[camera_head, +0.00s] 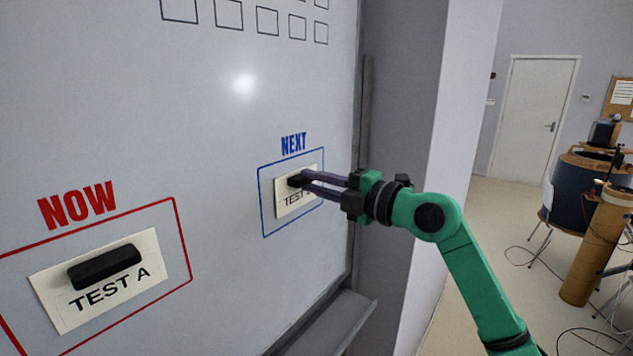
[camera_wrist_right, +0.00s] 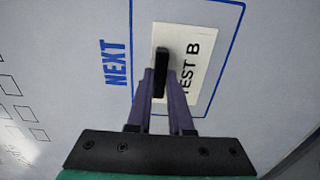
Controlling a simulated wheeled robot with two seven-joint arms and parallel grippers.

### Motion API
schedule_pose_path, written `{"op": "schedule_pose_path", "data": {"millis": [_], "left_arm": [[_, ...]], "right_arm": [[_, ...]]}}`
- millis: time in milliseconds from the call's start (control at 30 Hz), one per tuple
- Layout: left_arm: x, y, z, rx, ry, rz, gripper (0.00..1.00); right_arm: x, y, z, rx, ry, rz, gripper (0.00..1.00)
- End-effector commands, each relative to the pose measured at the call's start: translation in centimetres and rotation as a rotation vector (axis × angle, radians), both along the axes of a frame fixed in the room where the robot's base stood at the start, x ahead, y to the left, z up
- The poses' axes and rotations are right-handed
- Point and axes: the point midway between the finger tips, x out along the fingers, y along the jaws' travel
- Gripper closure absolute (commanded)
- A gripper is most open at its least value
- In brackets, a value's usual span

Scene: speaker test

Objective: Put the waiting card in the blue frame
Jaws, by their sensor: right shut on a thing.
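A cream card reading TEST B (camera_wrist_right: 190,72) lies against the whiteboard inside the blue frame (camera_head: 265,212) under the word NEXT. In the head view the same card (camera_head: 284,205) is partly hidden by my right gripper (camera_head: 300,181). My right gripper is shut on the black grip bar (camera_wrist_right: 161,62) of this card. A second card, TEST A (camera_head: 60,310), with its own black bar (camera_head: 104,265), sits inside the red frame (camera_head: 183,239) under the word NOW. My left gripper is not in view.
The whiteboard (camera_head: 225,130) has several small empty drawn squares (camera_head: 229,14) at its top. A grey ledge (camera_head: 335,320) sticks out at its lower right edge. Beyond it are a door (camera_head: 532,118) and a brown cylinder (camera_head: 597,245) on the floor.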

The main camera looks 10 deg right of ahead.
Motion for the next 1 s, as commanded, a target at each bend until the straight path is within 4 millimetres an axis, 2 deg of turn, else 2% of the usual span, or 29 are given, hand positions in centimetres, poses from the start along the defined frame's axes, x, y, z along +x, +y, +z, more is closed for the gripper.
{"op": "schedule_pose_path", "data": {"millis": [233,267,300,333,567,600,633,1000], "left_arm": [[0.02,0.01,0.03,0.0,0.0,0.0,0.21],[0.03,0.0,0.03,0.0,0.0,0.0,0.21],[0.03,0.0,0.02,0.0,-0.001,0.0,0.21],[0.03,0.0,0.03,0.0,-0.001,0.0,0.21],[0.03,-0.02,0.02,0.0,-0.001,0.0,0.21],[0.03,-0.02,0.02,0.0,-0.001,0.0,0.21],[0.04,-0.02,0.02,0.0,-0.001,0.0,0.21],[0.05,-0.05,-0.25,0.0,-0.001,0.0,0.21]], "right_arm": [[0.03,0.03,0.01,-0.001,-0.001,0.0,1.0],[0.03,0.03,0.01,-0.001,-0.001,0.0,0.7],[0.02,0.03,0.0,-0.001,-0.001,0.0,0.54],[0.02,0.03,0.0,-0.001,-0.001,0.0,0.46],[0.02,0.03,-0.01,-0.001,-0.001,0.0,0.46],[0.02,0.03,-0.03,-0.001,0.0,0.0,0.31],[0.02,0.03,-0.03,-0.001,0.0,0.0,0.21],[-0.25,-0.27,-0.16,-0.002,-0.001,-0.001,0.21]]}}
